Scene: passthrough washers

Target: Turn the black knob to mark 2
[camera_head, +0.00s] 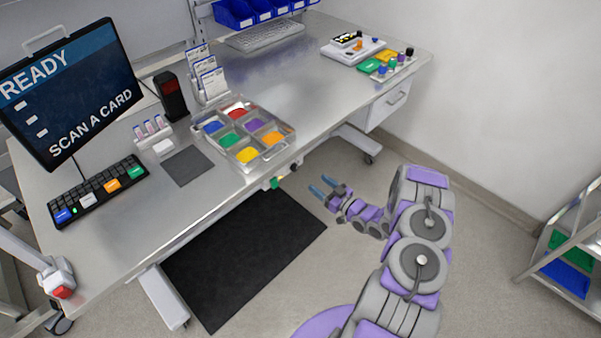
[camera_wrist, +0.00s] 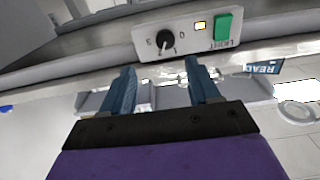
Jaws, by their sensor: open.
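The black knob (camera_wrist: 166,41) sits on a light grey control panel (camera_wrist: 140,46) in the wrist view, where the panel's lettering appears upside down. Small marks ring the knob, with a 0 on its right side in the picture. A pale pointer line on the knob points downward in the picture, but I cannot tell exactly which mark it meets. My gripper (camera_wrist: 158,68) is open and empty, its two blue fingers apart, with the knob beyond and between their tips, not touched. In the head view my gripper (camera_head: 321,186) hangs in front of the desk's front edge.
A black mat (camera_head: 240,262) lies on the floor below. Floor around my gripper is clear.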

